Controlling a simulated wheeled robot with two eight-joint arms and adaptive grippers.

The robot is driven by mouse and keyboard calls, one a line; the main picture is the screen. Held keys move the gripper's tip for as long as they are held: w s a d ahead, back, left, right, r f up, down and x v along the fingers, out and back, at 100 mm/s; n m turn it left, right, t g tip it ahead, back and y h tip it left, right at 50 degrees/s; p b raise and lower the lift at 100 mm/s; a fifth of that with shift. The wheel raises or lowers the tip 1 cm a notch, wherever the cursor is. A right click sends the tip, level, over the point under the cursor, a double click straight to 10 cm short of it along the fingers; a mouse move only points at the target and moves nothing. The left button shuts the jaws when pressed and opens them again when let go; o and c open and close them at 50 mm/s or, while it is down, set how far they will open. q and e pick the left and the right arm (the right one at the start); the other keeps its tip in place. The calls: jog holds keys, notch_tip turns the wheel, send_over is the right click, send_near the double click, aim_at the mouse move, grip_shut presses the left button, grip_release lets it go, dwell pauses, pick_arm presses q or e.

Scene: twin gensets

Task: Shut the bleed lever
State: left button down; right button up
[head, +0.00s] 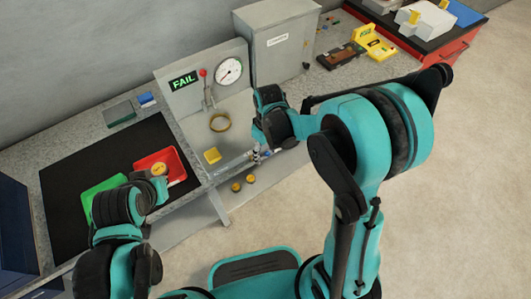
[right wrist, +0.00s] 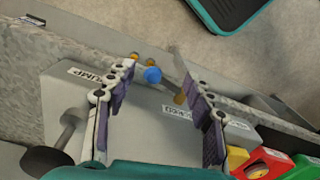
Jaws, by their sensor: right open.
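A blue round knob (right wrist: 152,75) shows in the right wrist view, between the fingertips of my right gripper (right wrist: 158,78), which is open. I cannot tell whether a finger touches the knob, or whether it is the bleed lever's end. In the head view my right gripper (head: 256,156) is low at the front of the test bench, and a small blue spot shows there.
A red tray (head: 178,160) and a green tray (head: 90,200) lie on the black mat (head: 62,178). The floor to the right is clear.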

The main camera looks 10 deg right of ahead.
jog(key=c, duration=1.1)
jog(key=shift+c, duration=0.3)
jog(key=shift+w+d+f+y+b, duration=0.1)
jog(key=shift+d+f+y+b, duration=0.15)
jog(key=shift+f+y+b, duration=0.25)
jog(key=shift+r+g+y, duration=0.15)
jog(key=shift+g+y, duration=0.15)
jog(key=shift+y, duration=0.1)
